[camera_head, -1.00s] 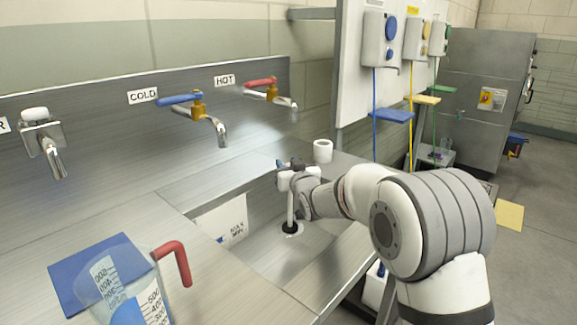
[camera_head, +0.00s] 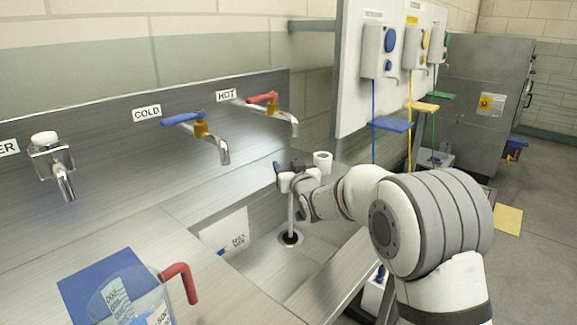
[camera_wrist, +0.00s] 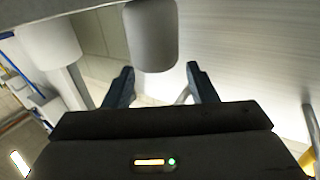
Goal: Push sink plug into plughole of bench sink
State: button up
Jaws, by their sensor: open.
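In the head view the sink plug (camera_head: 291,216) is a pale upright rod with a dark foot. Its foot stands at the dark plughole (camera_head: 290,239) in the bench sink floor (camera_head: 315,250). I cannot tell how deep the foot sits. My gripper (camera_head: 285,166) is at the top of the rod, above the sink, and partly hides that end. In the wrist view the two dark fingers (camera_wrist: 160,80) are spread apart with a gap between them. A pale rounded cylinder (camera_wrist: 150,35) shows beyond the fingertips; I cannot tell whether it belongs to the plug.
Blue cold (camera_head: 183,119) and red hot (camera_head: 262,98) taps reach out over the back of the bench. A measuring jug (camera_head: 140,300) with a red handle stands at front left.

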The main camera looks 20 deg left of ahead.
notch_tip(320, 180, up, 6)
jog(key=p, duration=0.6)
jog(key=shift+f+p, duration=0.2)
jog(key=shift+p, duration=0.15)
jog(key=shift+f, duration=0.1)
